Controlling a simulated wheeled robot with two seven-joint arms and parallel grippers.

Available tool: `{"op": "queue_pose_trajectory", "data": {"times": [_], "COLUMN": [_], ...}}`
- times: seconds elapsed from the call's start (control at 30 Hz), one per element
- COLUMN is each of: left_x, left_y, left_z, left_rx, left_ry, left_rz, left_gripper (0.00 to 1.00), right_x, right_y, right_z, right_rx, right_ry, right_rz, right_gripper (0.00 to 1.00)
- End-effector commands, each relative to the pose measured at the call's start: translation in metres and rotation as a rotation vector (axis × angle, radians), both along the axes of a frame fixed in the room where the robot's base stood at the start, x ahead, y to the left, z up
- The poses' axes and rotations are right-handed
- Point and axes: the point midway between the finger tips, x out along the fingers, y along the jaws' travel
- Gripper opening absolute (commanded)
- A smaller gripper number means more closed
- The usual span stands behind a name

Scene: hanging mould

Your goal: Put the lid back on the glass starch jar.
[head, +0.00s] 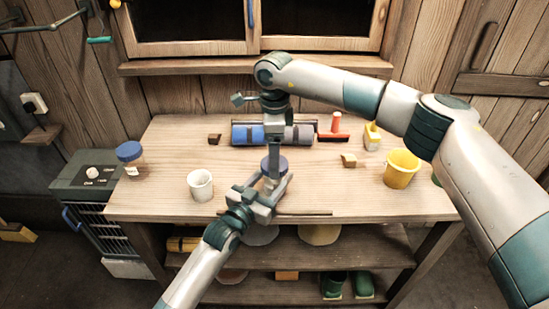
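A blue lid (281,163) is at the middle of the workbench, at the lower end of my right gripper (273,158), which points straight down and appears shut on it. The glass starch jar (269,184) is directly below the lid, small and partly hidden by my grippers. My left gripper (270,183) reaches in from the front with a finger on either side of the jar and appears shut on it. I cannot tell whether the lid touches the jar's rim.
Blue and grey rolls (249,134), a red item (335,130) and a yellow container (372,136) line the back.

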Motion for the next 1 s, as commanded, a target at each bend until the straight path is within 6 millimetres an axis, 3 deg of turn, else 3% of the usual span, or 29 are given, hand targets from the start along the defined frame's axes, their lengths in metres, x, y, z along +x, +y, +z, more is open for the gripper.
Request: {"op": "queue_pose_trajectory", "data": {"times": [0.5, 0.7, 1.0], "left_x": [0.000, 0.000, 0.000], "left_y": [0.000, 0.000, 0.000], "left_z": [-0.001, -0.001, -0.001], "left_rx": [0.001, 0.001, 0.001], "left_ry": [0.001, 0.001, 0.001], "left_rz": [0.000, 0.000, 0.000], "left_gripper": [0.00, 0.00, 0.00], "right_x": [0.001, 0.000, 0.000], "right_y": [0.000, 0.000, 0.000], "right_z": [0.085, 0.100, 0.101], "right_rx": [0.000, -0.001, -0.001], "right_ry": [-0.003, -0.001, 0.000], "right_rz": [0.000, 0.000, 0.000], "right_gripper": [0.81, 0.81, 0.81]}}
